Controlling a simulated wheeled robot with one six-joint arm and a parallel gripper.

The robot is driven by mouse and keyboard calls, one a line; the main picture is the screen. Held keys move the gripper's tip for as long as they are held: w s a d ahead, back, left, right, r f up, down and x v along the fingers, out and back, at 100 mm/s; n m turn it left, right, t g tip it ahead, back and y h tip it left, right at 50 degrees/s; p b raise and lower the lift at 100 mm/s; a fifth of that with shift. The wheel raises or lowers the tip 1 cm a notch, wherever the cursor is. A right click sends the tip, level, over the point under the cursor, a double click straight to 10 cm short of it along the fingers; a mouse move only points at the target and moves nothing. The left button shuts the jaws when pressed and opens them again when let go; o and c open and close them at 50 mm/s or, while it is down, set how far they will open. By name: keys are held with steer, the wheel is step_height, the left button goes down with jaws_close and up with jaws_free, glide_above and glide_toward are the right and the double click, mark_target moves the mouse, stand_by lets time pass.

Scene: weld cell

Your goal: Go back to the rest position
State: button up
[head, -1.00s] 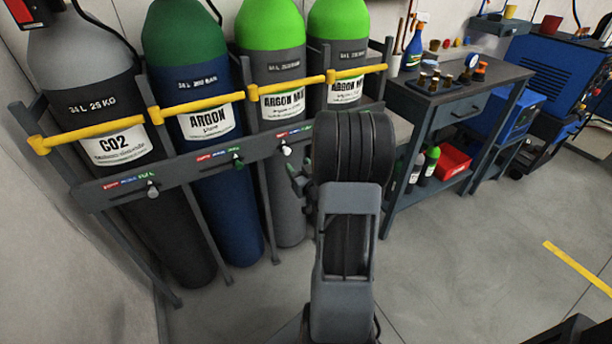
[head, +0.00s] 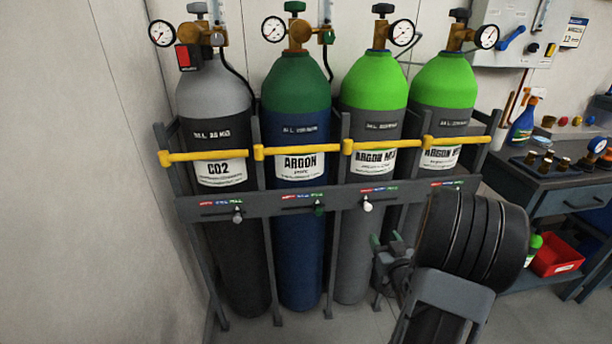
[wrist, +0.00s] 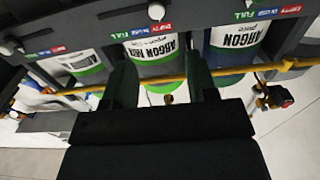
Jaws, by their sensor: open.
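My gripper (head: 388,252) shows in the head view in front of the lower rack of gas cylinders, partly hidden by my dark arm link. In the wrist view its two dark green fingers stand apart, and my gripper (wrist: 160,72) is open with nothing held between them. Behind the gap is a cylinder label (wrist: 152,47), upside down in that view. My arm is folded in front of the rack's right end.
The rack (head: 330,198) holds a CO2 cylinder (head: 222,130), an argon cylinder (head: 296,125) and two green-topped argon mix cylinders behind yellow bars. Gauges sit on top. A workbench (head: 570,203) with a spray bottle (head: 523,122) and red bin (head: 557,255) stands right.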

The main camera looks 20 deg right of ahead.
steer(key=shift+r, duration=0.1)
steer(key=w+a+r+g+p, duration=0.1)
steer(key=a+r+g+p, duration=0.25)
steer(key=r+p, duration=0.3)
steer(key=w+a+r+g+p, duration=0.2)
steer(key=a+r+g+p, duration=0.15)
steer(key=r+p, duration=0.35)
steer(key=s+a+r+n+g+y+p, duration=0.2)
steer(key=s+a+r+g+y+p, duration=0.2)
steer(key=s+a+r+g+p, duration=0.3)
steer(key=s+a+r+p, duration=0.3)
steer(key=s+a+r, duration=0.3)
steer(key=a+r, duration=0.3)
steer(key=shift+a+n+p, duration=0.3)
steer(key=shift+a+p, duration=0.05)
steer(key=shift+s+d, duration=0.1)
steer(key=shift+d, duration=0.1)
